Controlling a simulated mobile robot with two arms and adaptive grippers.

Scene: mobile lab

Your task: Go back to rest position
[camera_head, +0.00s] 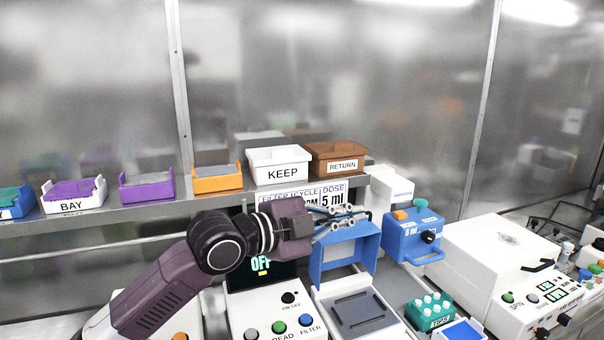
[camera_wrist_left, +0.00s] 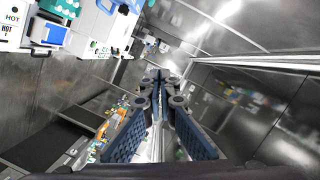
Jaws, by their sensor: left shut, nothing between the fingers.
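My left gripper (camera_head: 345,217) reaches in from the left in the head view, above the bench machines and in front of the shelf. Its fingers point right and hold nothing. In the left wrist view the blue-padded fingers (camera_wrist_left: 160,78) meet at their far ends, with nothing between them. A device with a raised blue lid (camera_head: 345,254) stands just below the fingers. My right gripper is not in view.
The shelf (camera_head: 220,202) carries a white KEEP bin (camera_head: 278,166), a brown RETURN bin (camera_head: 338,160), an orange tray (camera_head: 217,179) and purple trays. A blue dispenser (camera_head: 413,236), a green tip box (camera_head: 430,311) and a white SPIN machine (camera_head: 510,265) stand to the right.

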